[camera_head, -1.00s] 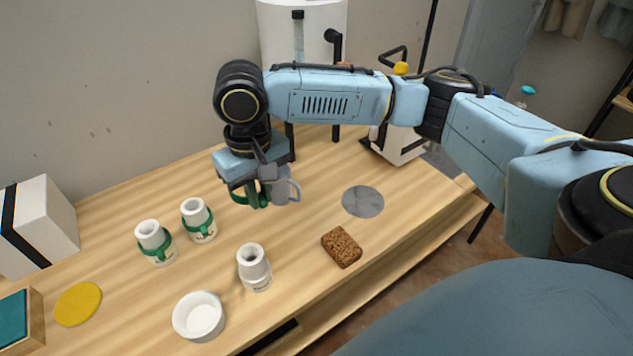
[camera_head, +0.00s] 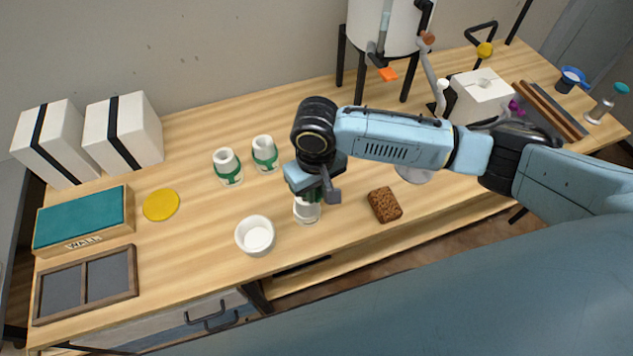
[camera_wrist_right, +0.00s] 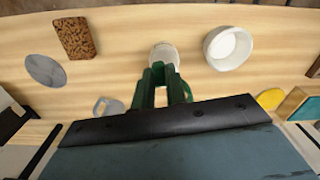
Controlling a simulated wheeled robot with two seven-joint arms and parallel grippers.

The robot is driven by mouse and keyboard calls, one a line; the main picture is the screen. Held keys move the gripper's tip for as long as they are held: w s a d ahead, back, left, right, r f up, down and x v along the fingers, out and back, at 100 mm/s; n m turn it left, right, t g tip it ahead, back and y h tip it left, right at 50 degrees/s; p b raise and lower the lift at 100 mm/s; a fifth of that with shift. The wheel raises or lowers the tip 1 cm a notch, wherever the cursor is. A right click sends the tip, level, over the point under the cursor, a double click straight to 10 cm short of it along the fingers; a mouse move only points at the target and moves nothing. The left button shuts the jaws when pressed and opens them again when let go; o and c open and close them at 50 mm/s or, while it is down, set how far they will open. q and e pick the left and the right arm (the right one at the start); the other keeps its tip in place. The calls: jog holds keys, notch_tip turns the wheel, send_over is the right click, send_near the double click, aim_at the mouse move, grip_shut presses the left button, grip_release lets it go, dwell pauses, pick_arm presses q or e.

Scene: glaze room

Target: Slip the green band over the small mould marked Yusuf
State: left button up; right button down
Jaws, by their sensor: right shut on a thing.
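A small white mould (camera_head: 307,213) stands upright on the table, its top hidden in the head view by my right gripper (camera_head: 309,191). In the right wrist view the mould (camera_wrist_right: 163,53) lies just beyond the fingertips. My right gripper is shut on the green band, a piece of which shows beside the fingers (camera_wrist_right: 186,88). The band is close over or around the mould's upper part; I cannot tell which. Two similar moulds, one at left (camera_head: 227,166) and one at right (camera_head: 264,153), each wear a green band. Marked names are too small to read. My left gripper is out of view.
A white bowl (camera_head: 255,236) stands close left of the mould, and a brown sponge (camera_head: 385,205) lies to its right. A yellow disc (camera_head: 161,205), a teal pad (camera_head: 82,220) and white boxes (camera_head: 123,134) are farther left. A grey mug (camera_wrist_right: 107,106) shows in the wrist view.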

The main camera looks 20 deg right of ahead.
jog(key=shift+f+b, duration=1.45)
jog(key=shift+b, duration=0.25)
jog(key=shift+f, duration=0.7)
jog(key=shift+p, duration=0.85)
jog(key=shift+f+b, duration=0.3)
jog(key=shift+f, duration=1.55)
jog(key=shift+s+f, duration=0.1)
jog(key=shift+f, duration=0.65)
jog(key=shift+f, duration=0.4)
